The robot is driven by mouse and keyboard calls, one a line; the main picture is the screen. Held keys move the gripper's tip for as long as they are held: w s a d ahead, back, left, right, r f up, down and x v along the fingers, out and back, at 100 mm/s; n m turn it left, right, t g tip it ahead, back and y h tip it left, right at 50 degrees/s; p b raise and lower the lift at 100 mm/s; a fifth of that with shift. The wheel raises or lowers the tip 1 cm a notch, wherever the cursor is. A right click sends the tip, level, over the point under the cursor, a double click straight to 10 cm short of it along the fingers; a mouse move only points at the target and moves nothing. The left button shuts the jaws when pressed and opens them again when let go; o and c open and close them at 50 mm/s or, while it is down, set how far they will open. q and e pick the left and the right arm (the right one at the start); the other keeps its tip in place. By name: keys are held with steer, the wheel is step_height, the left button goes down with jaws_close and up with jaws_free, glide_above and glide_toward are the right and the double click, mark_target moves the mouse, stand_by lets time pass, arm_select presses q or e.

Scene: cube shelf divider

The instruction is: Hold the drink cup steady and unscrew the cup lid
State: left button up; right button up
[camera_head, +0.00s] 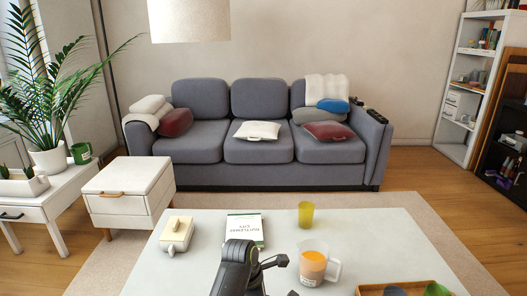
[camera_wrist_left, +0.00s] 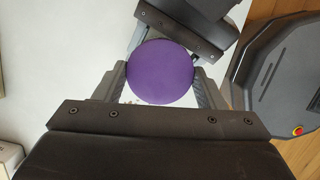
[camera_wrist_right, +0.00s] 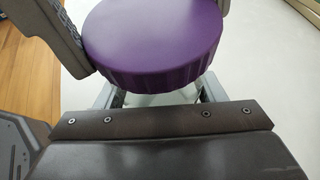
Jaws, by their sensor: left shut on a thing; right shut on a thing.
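The purple cup lid (camera_wrist_left: 161,72) is round and seen from above in the left wrist view. In the right wrist view the lid (camera_wrist_right: 152,38) shows its ribbed rim, on top of the cup. My left gripper (camera_wrist_left: 161,82) has its fingers on opposite sides of the lid. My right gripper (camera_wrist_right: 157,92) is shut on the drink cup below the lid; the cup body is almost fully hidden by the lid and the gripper. In the head view, a dark arm of mine covers the table's front, and neither cup nor lid can be made out.
A grey sofa (camera_head: 258,145) stands behind.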

arm_select(q)
steer(key=shift+r, duration=1.1)
steer(key=shift+r, duration=1.85)
arm_select(e)
steer(key=o, duration=1.1)
steer(key=shift+o, duration=0.2)
steer(key=v, duration=1.2)
steer(key=shift+f, duration=0.1)
